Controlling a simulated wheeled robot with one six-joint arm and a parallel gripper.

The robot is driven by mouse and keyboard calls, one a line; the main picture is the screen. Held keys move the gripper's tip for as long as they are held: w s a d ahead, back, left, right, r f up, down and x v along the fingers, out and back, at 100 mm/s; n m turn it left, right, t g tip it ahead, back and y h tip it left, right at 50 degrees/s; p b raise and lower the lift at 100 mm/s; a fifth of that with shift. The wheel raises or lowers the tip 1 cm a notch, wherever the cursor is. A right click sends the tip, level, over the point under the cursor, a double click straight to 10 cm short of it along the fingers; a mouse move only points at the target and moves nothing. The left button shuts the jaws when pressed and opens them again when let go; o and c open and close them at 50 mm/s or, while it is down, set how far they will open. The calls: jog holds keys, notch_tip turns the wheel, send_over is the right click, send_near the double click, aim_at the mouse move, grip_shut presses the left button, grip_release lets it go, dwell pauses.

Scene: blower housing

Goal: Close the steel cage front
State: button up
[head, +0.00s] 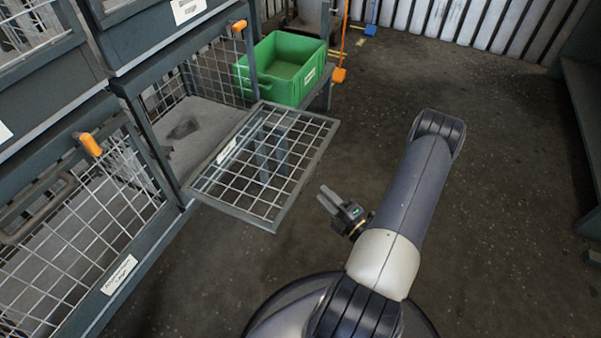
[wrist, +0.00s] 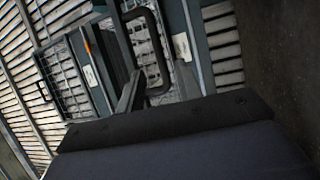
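The steel cage front (head: 290,166) is a wire mesh panel in a grey frame with a white label. In the head view it is swung down and sticks out from the open cage (head: 205,120) at about its floor level. My gripper (head: 323,193) is to the right of the panel's outer edge, apart from it in the picture. Its two fingers look spread, with nothing between them. In the wrist view a dark loop handle (wrist: 158,50) shows beyond my gripper (wrist: 158,88); I cannot tell which panel it belongs to.
A green bin (head: 285,68) stands behind the open cage. A closed mesh cage (head: 75,225) with an orange latch (head: 91,144) is at the left. The dark floor (head: 500,200) to the right is clear.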

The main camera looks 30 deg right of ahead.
aim_at(304, 176)
jog(key=b+x, duration=0.1)
jog(key=x, duration=0.8)
jog(key=shift+w+a+b, duration=0.1)
jog(key=shift+w+b, duration=0.05)
jog(key=shift+b, duration=0.25)
jog(key=shift+c, duration=0.2)
grip_shut()
